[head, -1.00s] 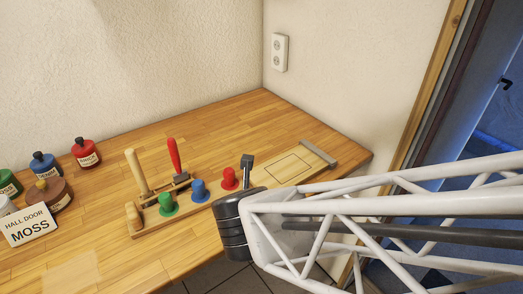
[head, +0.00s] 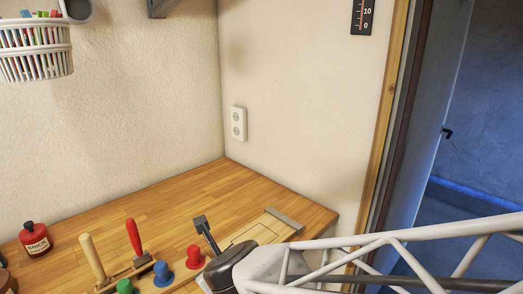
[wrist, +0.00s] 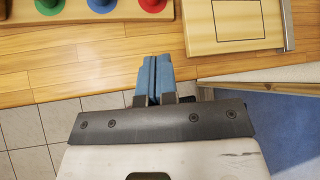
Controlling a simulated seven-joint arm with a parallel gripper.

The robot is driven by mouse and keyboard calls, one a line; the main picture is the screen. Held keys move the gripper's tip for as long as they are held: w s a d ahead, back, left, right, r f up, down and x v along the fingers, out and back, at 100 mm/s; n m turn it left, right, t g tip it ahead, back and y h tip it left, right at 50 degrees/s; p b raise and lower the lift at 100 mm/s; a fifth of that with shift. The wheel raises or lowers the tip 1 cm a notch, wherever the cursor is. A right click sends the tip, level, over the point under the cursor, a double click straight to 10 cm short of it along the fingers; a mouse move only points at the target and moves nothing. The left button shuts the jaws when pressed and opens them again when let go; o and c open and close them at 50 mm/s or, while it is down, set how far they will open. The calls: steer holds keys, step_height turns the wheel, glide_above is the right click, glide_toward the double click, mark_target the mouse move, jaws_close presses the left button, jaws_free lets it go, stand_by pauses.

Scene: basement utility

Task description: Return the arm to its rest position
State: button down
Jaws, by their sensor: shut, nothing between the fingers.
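My arm (head: 390,245) reaches in from the lower right in the head view, its dark wrist joint (head: 238,264) in front of the bench. My gripper (wrist: 154,70) shows in the wrist view, with its two blue fingers together and nothing between them. The fingers appear over the front edge of the wooden bench (wrist: 100,72), clear of the pegs. The fingers cannot be made out clearly in the head view.
A rack with green (head: 125,286), blue (head: 162,273) and red (head: 194,257) pegs stands close left of my wrist. A board with a marked rectangle (wrist: 236,20) lies right of it. A red bottle (head: 35,238) stands left. A door frame (head: 385,120) is at right.

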steer(key=s+d+r+n+g+h, duration=0.1)
steer(key=s+d+r+n+g, duration=0.1)
steer(key=d+n, duration=0.6)
steer(key=s+d+r+n+g+h, duration=0.1)
steer(key=s+d+n+g+h, duration=0.1)
steer(key=d+n, duration=0.7)
steer(key=s+d+r+n+g+h, duration=0.2)
steer(key=s+d+n, duration=0.2)
steer(key=d+n, duration=0.4)
steer(key=shift+s+d+r+n, duration=0.15)
steer(key=shift+d+r+n, duration=0.2)
steer(key=shift+d, duration=1.05)
